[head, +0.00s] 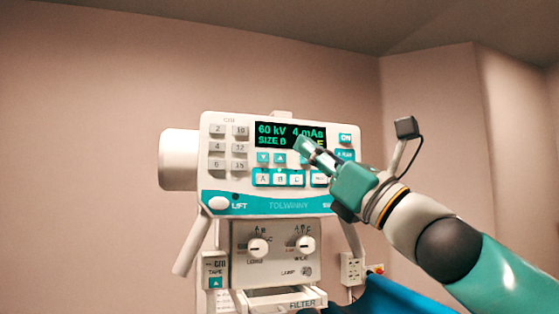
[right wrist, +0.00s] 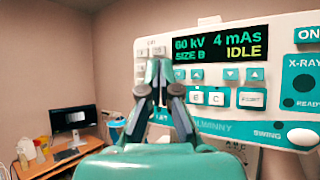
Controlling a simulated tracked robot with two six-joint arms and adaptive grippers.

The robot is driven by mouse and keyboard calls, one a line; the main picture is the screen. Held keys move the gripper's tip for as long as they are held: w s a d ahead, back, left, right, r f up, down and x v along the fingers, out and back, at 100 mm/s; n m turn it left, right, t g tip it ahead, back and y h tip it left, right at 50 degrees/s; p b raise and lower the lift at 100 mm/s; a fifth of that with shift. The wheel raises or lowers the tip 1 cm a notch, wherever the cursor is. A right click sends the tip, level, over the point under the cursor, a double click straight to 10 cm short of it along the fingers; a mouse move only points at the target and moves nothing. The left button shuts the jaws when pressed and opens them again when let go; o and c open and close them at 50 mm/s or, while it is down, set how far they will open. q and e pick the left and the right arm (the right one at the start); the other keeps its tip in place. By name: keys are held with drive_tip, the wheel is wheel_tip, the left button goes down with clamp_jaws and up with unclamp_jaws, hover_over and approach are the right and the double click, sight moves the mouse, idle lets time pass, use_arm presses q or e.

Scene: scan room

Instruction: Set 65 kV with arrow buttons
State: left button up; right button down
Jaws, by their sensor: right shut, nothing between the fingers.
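The control panel (head: 285,205) of the white X-ray unit faces me. Its display (head: 270,133) reads 60 kV, 4 mAs, SIZE B in green; the right wrist view of the display (right wrist: 229,43) also shows IDLE. Small teal arrow buttons sit under it, among them a down arrow (head: 263,158) and an up arrow (head: 280,158) below the kV reading. My right gripper (head: 301,143) is shut and empty, in front of the display's lower right in the head view. In the right wrist view its fingers (right wrist: 163,88) cover part of the panel's left side. Contact with a button cannot be told. My left gripper is out of view.
A, B, C buttons (head: 280,179) sit below the arrows, grey number keys (head: 217,147) at left and an ON button (head: 346,138) at right. Two knobs (head: 257,247) are lower down. A desk with a monitor (right wrist: 72,120) stands in the background.

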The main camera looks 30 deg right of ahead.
sight(280, 158)
drive_tip(key=shift+w+d+p, duration=0.3)
drive_tip(key=shift+w+p, duration=0.05)
drive_tip(key=shift+w, duration=0.95)
drive_tip(key=shift+w+d+p, duration=0.35)
drive_tip(key=shift+w, duration=0.9)
drive_tip(key=shift+w+d+p, duration=0.3)
drive_tip(key=shift+w+p, duration=0.05)
drive_tip(key=shift+w, duration=0.95)
drive_tip(key=shift+w+d, duration=0.1)
drive_tip(key=shift+w, duration=0.3)
drive_tip(key=shift+w, duration=0.1)
drive_tip(key=shift+w+d+p, duration=0.1)
drive_tip(key=shift+w+p, duration=0.2)
drive_tip(key=shift+p, duration=0.05)
drive_tip(key=shift+w+d, duration=0.1)
drive_tip(key=shift+w, duration=0.25)
drive_tip(key=shift+s+a, duration=0.2)
drive_tip(key=shift+s, duration=0.6)
